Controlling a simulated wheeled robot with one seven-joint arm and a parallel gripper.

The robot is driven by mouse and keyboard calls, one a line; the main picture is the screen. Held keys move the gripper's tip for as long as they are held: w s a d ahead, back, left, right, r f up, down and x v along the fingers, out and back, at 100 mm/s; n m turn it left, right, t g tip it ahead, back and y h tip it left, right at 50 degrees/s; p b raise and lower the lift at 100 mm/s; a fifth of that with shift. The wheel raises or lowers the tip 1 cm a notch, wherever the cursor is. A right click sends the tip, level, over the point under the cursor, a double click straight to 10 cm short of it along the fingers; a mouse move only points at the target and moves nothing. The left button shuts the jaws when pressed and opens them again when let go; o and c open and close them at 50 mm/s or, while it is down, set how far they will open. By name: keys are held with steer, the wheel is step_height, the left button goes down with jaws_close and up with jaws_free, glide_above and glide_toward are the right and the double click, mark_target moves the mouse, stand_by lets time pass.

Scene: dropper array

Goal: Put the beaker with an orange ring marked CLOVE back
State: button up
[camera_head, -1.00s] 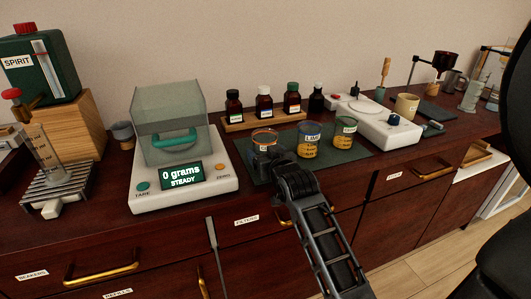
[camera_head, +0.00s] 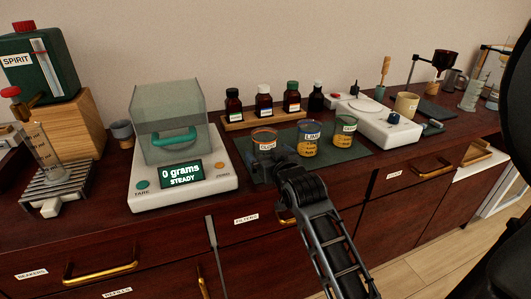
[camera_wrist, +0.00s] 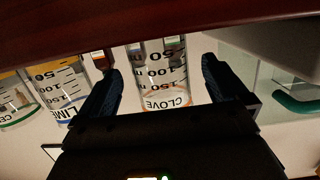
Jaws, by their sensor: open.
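The beaker with an orange ring marked CLOVE (camera_head: 264,142) stands upright at the left end of a dark green mat (camera_head: 372,151). In the wrist view the CLOVE beaker (camera_wrist: 163,78) appears upside down, between my two fingers with a clear gap on each side. My gripper (camera_head: 268,163) is open at the front of this beaker, and its fingers also show in the wrist view (camera_wrist: 163,80). The fingertips are partly hidden in the head view.
The LIME beaker (camera_head: 310,135) and a green-ringed beaker (camera_head: 344,131) stand to the right on the mat. A balance (camera_head: 181,185) reading 0 grams is to the left. Several bottles stand on a wooden rack (camera_head: 246,124) behind. A white device (camera_head: 385,124) is at the right.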

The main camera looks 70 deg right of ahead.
steer(key=v, duration=0.9)
steer(key=shift+b, duration=0.4)
steer(key=s+a+f+n+t+y, duration=0.1)
steer(key=s+a+n+y, duration=0.15)
steer(key=a, duration=0.55)
steer(key=s+a+f+n+t+y, duration=0.2)
steer(key=a+y, duration=0.1)
steer(key=a, duration=0.5)
steer(key=s+a+f+n+t+y, duration=0.1)
steer(key=s+a+n+y, duration=0.1)
steer(key=a, duration=0.7)
steer(key=s+a+r+n+y, duration=0.2)
steer(key=s+a+n+y, duration=0.1)
steer(key=s, duration=0.5)
steer(key=shift+s+a+t+y, duration=0.2)
steer(key=shift+a+t+y, duration=0.2)
steer(key=shift+a+y, duration=0.6)
steer(key=shift+a+n+h, duration=0.25)
steer(key=shift+c, duration=0.2)
